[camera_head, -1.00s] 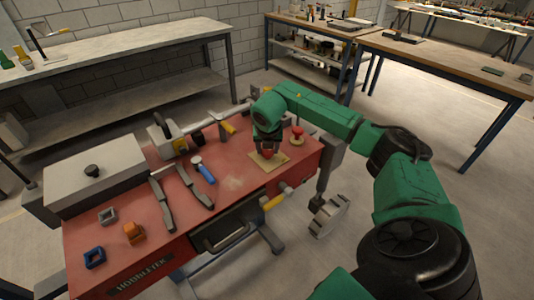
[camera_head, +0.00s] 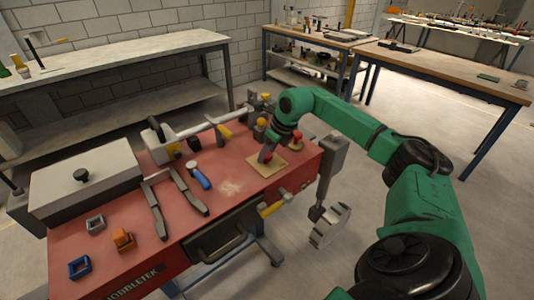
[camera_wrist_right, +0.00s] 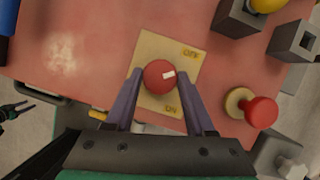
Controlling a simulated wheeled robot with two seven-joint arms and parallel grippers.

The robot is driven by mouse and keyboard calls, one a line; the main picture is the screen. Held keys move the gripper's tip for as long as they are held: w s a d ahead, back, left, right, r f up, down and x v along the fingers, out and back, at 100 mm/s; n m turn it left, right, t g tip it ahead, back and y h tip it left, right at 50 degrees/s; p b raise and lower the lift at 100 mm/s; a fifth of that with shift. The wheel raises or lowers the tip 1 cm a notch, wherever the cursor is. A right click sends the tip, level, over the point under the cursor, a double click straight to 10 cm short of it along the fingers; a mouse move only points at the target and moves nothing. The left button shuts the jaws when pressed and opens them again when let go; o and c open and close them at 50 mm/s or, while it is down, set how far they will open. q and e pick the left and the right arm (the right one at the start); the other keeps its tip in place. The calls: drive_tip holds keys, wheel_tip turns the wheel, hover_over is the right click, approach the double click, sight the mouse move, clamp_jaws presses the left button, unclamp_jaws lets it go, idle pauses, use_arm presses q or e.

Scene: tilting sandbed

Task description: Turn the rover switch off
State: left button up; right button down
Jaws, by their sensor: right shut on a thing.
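The rover switch is a round red knob (camera_wrist_right: 159,75) on a beige plate (camera_wrist_right: 178,43) in the right wrist view. Its white mark sits on the knob's right side, tilted slightly up. Small labels are at the plate's upper right, apparently OFF, and lower edge, apparently ON. My right gripper (camera_wrist_right: 160,82) has a finger on each side of the knob and is shut on it. In the head view, the plate (camera_head: 254,167) lies at the red bench's right end, and my right gripper (camera_head: 267,152) covers much of the knob. My left gripper is not in the head view.
A red mushroom-shaped button (camera_wrist_right: 260,111) stands right of the plate. Grey blocks (camera_wrist_right: 237,18) stand beyond it. On the red bench (camera_head: 222,163) lie a blue-handled tool (camera_head: 200,177), long dark tools (camera_head: 187,190) and a grey box (camera_head: 88,180).

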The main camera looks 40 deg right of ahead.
drive_tip(key=shift+d+n+y, duration=0.1)
drive_tip(key=shift+n+y, duration=0.2)
drive_tip(key=shift+n, duration=0.6)
drive_tip(key=shift+c, duration=1.3)
unclamp_jaws()
drive_tip(key=v, duration=1.4)
drive_tip(key=shift+r, duration=0.35)
drive_tip(key=shift+d, duration=0.1)
